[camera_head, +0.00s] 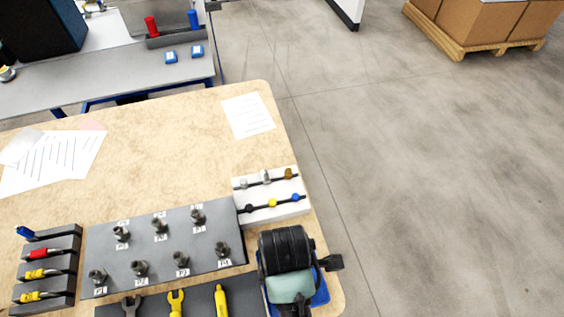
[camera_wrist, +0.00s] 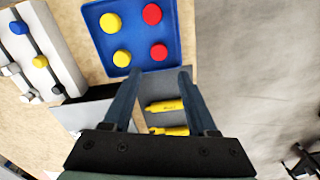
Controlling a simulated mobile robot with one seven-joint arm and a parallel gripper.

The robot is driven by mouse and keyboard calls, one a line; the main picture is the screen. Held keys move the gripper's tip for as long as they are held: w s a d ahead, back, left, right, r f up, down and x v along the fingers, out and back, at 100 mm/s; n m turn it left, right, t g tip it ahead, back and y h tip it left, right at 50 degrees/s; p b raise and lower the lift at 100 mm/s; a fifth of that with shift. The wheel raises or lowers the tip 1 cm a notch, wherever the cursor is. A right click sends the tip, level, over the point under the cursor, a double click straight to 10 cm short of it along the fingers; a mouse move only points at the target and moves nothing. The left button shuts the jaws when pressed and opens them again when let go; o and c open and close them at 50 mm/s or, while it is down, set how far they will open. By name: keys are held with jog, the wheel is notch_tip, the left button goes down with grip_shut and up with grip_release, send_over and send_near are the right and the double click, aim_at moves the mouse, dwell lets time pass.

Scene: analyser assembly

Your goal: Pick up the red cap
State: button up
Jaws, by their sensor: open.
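Two red caps, one at the top right (camera_wrist: 152,14) and one at the bottom right (camera_wrist: 158,52), sit in a blue tray (camera_wrist: 131,36) in the wrist view. Two yellow caps (camera_wrist: 109,22) (camera_wrist: 122,58) sit to their left. My gripper (camera_wrist: 160,73) is open and empty, its fingertips showing just below the tray's near edge and the lower red cap. In the head view my arm end covers most of the blue tray (camera_head: 322,292) at the table's right edge, and the red caps are hidden there.
A white rack (camera_head: 273,212) with knobs stands beside the tray. A grey plate (camera_head: 110,250) with several fittings lies left of my arm. Yellow tools (camera_head: 222,302) lie on a dark mat near the front. Open floor lies to the right.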

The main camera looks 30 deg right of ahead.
jog(key=f, duration=0.6)
jog(key=shift+s+a, duration=0.15)
jog(key=shift+a, duration=0.1)
jog(key=shift+w+d+f, duration=0.1)
jog(key=shift+w+f, duration=0.05)
jog(key=shift+f, duration=1.3)
jog(key=shift+w+f, duration=0.1)
jog(key=shift+f, duration=1.35)
grip_shut()
